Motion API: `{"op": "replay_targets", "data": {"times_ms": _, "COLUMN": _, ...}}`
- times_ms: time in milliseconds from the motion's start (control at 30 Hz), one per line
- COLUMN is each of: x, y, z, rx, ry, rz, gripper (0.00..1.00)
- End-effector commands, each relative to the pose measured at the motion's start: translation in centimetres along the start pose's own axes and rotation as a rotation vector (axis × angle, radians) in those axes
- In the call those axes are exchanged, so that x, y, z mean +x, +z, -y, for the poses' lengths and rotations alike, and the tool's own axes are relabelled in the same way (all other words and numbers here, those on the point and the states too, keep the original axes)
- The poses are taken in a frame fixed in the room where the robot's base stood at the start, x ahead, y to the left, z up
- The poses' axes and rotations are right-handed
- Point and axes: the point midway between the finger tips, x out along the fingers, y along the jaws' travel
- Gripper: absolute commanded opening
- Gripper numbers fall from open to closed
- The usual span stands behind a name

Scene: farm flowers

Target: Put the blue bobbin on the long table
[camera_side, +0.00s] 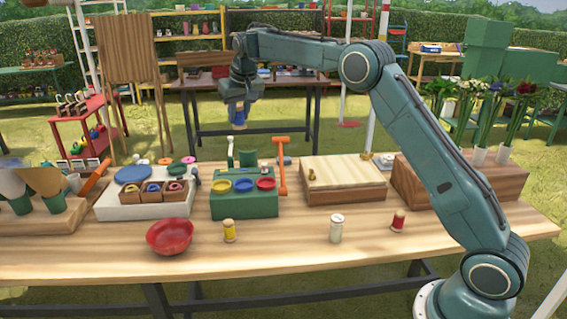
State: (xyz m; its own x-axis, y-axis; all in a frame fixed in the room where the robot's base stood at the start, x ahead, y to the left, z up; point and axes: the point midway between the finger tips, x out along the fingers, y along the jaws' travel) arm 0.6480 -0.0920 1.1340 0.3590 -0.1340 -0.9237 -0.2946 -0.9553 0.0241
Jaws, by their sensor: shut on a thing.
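My gripper (239,101) is shut on the blue bobbin (238,116), which hangs below the fingers. The bobbin is small and partly covered by the gripper. It is held in the air beyond the far edge of the long wooden table (290,252) in front, in line with the legs of a second wooden table (200,83) behind. I cannot tell its exact distance from either table. On the front table stand a yellow bobbin (229,231), a white bobbin (336,228) and a red bobbin (398,220), all upright.
A red bowl (170,237), a green box (245,205) with coloured dishes, a white tray (112,212) and a wooden box (342,182) stand on the front table. The table's front strip is mostly clear.

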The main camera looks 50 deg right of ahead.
Motion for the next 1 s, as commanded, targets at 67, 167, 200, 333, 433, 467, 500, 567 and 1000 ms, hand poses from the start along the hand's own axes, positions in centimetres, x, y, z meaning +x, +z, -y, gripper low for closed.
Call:
{"op": "replay_targets", "data": {"times_ms": 67, "x": 0.1, "y": 0.1, "z": -0.2, "rx": -0.017, "ry": -0.007, "rz": -0.001, "gripper": 0.05}}
{"op": "replay_targets", "data": {"times_ms": 167, "x": 0.2, "y": 0.5, "z": -0.4, "rx": -0.051, "ry": -0.022, "rz": -0.001, "gripper": 0.05}}
{"op": "replay_targets", "data": {"times_ms": 200, "x": 0.3, "y": 0.6, "z": -0.5, "rx": -0.071, "ry": -0.03, "rz": -0.001, "gripper": 0.05}}
{"op": "replay_targets", "data": {"times_ms": 333, "x": 0.7, "y": 1.5, "z": -0.9, "rx": -0.16, "ry": -0.067, "rz": -0.003, "gripper": 0.05}}
{"op": "replay_targets", "data": {"times_ms": 433, "x": 1.1, "y": 2.4, "z": -1.3, "rx": -0.253, "ry": -0.107, "rz": -0.004, "gripper": 0.05}}
{"op": "replay_targets", "data": {"times_ms": 467, "x": 1.3, "y": 2.8, "z": -1.4, "rx": -0.284, "ry": -0.121, "rz": -0.005, "gripper": 0.05}}
{"op": "replay_targets", "data": {"times_ms": 500, "x": 1.4, "y": 3.2, "z": -1.5, "rx": -0.33, "ry": -0.141, "rz": -0.007, "gripper": 0.05}}
{"op": "replay_targets", "data": {"times_ms": 567, "x": 1.7, "y": 4.1, "z": -1.7, "rx": -0.404, "ry": -0.172, "rz": -0.008, "gripper": 0.05}}
{"op": "replay_targets", "data": {"times_ms": 1000, "x": 2.5, "y": 12.2, "z": -2.1, "rx": -0.992, "ry": -0.42, "rz": -0.023, "gripper": 0.05}}
